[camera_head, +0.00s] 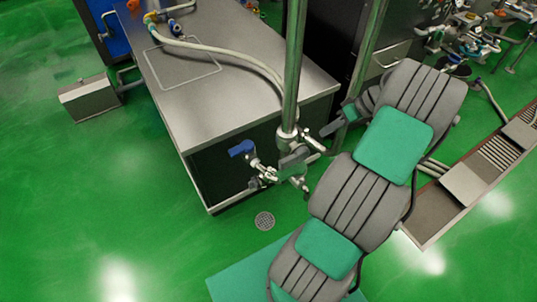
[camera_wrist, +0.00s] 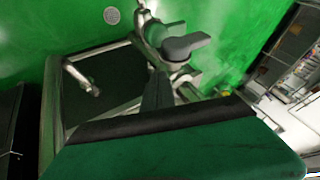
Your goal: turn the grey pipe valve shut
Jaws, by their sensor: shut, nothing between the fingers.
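The grey pipe valve handle (camera_head: 296,159) sits on metal pipework at the foot of a vertical steel pipe, beside the front corner of the steel cabinet. In the wrist view the grey handle (camera_wrist: 187,46) is close, a broad lever on a metal valve body. My gripper (camera_head: 326,131) is right of the pipe and a little above the handle in the head view. In the wrist view its dark fingers (camera_wrist: 158,78) are together and empty, their tips just below the handle. I cannot tell whether they touch the valve.
A blue valve handle (camera_head: 242,148) is left of the grey one. The vertical steel pipe (camera_head: 293,70) and the steel cabinet (camera_head: 235,85) stand close by. A floor drain (camera_head: 264,221) lies in front. The green floor at left is mostly clear.

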